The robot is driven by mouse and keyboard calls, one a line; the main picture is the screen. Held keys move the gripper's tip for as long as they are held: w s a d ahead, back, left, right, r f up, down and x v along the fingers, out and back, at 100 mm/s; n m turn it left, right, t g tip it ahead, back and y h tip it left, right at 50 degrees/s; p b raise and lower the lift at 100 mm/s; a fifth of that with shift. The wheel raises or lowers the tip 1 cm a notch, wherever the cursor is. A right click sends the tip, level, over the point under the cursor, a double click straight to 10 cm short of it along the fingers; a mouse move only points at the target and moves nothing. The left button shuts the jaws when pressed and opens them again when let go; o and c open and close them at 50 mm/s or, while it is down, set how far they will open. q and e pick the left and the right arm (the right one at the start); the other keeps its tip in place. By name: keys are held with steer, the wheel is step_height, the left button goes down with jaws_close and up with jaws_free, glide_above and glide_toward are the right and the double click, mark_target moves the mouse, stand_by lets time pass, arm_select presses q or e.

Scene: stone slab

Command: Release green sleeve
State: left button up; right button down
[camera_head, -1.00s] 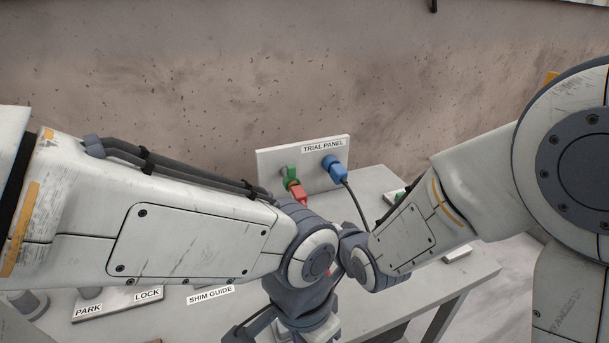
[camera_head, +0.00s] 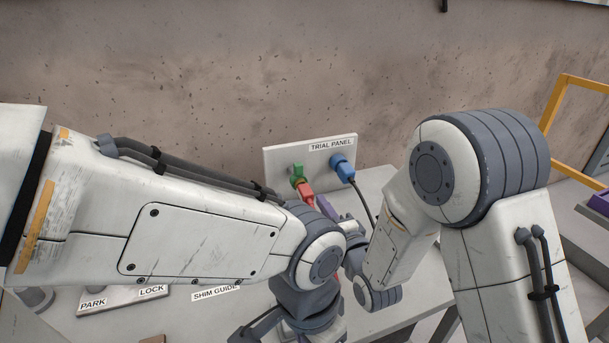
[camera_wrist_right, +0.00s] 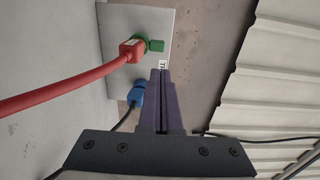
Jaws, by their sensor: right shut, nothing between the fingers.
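The green sleeve (camera_head: 297,172) is on the trial panel (camera_head: 282,157), with a red plug (camera_head: 306,188) at it. In the right wrist view the green sleeve (camera_wrist_right: 155,45) shows as a tab beside the red plug (camera_wrist_right: 131,51), whose thick red cable runs left. My right gripper (camera_wrist_right: 159,72) is shut and empty. Its purple fingertips lie just below the sleeve in that view, with a visible gap. My left gripper's fingers are not visible.
A blue plug (camera_head: 342,167) with a dark cable sits on the panel's right side. The grey table (camera_head: 375,185) bears a PARK/LOCK plate (camera_head: 122,300) and a SHIM GUIDE label (camera_head: 214,294). A yellow frame (camera_head: 555,103) stands at right. My two arms cross close together before the panel.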

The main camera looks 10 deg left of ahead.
mark_target(300, 169)
arm_select(q)
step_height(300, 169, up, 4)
steer(key=p, duration=0.4)
arm_select(e)
steer(key=x, duration=1.3)
steer(key=shift+w+a, duration=0.15)
